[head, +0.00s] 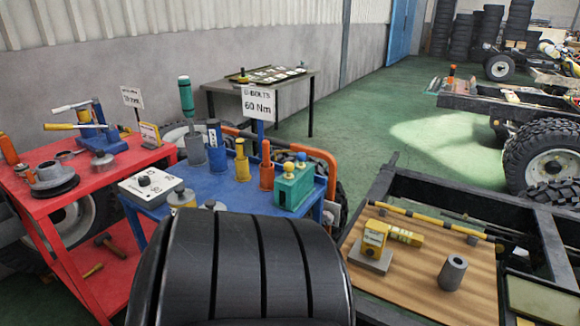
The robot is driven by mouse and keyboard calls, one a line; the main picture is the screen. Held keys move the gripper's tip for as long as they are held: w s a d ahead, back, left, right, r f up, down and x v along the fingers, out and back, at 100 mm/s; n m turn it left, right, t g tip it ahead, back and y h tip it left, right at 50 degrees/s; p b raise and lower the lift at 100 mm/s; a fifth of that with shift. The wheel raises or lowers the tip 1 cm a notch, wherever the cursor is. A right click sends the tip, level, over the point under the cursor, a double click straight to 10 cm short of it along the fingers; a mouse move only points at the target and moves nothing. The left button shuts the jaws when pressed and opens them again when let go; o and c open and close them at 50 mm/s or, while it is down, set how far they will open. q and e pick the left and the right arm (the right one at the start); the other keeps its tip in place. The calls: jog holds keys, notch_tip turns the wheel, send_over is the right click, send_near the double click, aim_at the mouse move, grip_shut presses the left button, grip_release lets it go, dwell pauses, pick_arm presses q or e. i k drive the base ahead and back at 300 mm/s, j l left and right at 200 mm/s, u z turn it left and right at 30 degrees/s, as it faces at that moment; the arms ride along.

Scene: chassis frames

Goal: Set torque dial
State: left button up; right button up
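A white box with a black knob on top (145,181) sits at the left end of the blue cart; it looks like a dial, but its markings are too small to read. A sign reading "U-BOLTS 60 Nm" (258,103) stands on a blue post at the cart's back. A yellow device with a small pale face (374,238) stands on a grey block on the wooden board at the right. I cannot tell which of these carries the torque dial. Neither of my grippers shows in the head view.
The blue cart (228,193) holds several upright tools and a green block (293,189). A red cart (98,212) stands left. The wooden board (415,283) rests on a black chassis frame (428,189) and carries a grey cylinder (453,272). Green floor lies open behind.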

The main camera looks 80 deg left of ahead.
aim_at(143, 180)
jog(key=u, duration=3.55)
jog(key=z, duration=0.3)
